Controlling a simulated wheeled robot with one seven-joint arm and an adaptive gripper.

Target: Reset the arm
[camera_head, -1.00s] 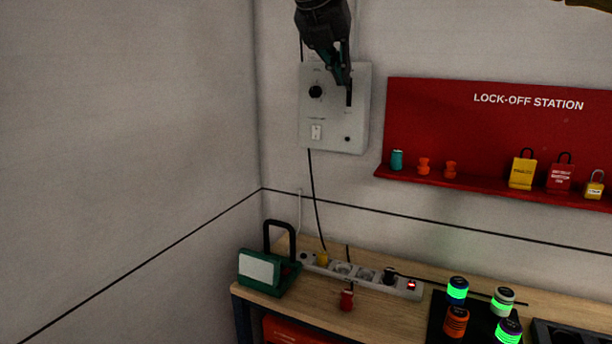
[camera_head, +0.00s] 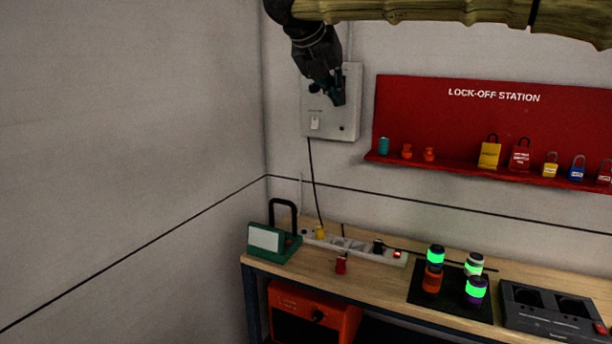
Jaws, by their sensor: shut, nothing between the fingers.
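I cannot tell whether the fingertips touch the box. A white switch (camera_head: 315,122) shows on the box's lower left. A black cable (camera_head: 313,180) runs from the box down toward the bench.
The red lock-off board (camera_head: 440,115) with several padlocks hangs to the right. An orange cabinet (camera_head: 300,315) is underneath.

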